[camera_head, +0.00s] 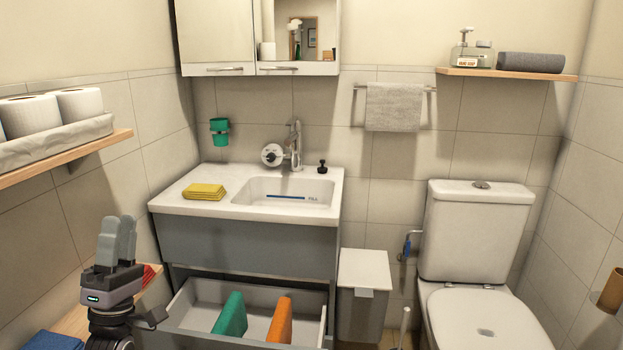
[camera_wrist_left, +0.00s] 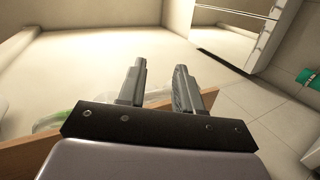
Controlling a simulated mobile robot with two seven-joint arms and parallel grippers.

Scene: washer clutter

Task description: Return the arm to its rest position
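My left gripper (camera_head: 118,238) stands at the lower left of the head view, fingers pointing up, in front of the left wall. In the left wrist view its two fingers (camera_wrist_left: 160,75) are apart with nothing between them, so it is open and empty. My right arm and right gripper are not in view.
A wooden shelf (camera_head: 70,157) with paper rolls (camera_head: 30,115) is on the left wall above the gripper. An open drawer (camera_head: 190,318) holding a green item (camera_head: 230,315) and an orange item (camera_head: 280,320) is to its right. A sink counter (camera_head: 180,206) is behind.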

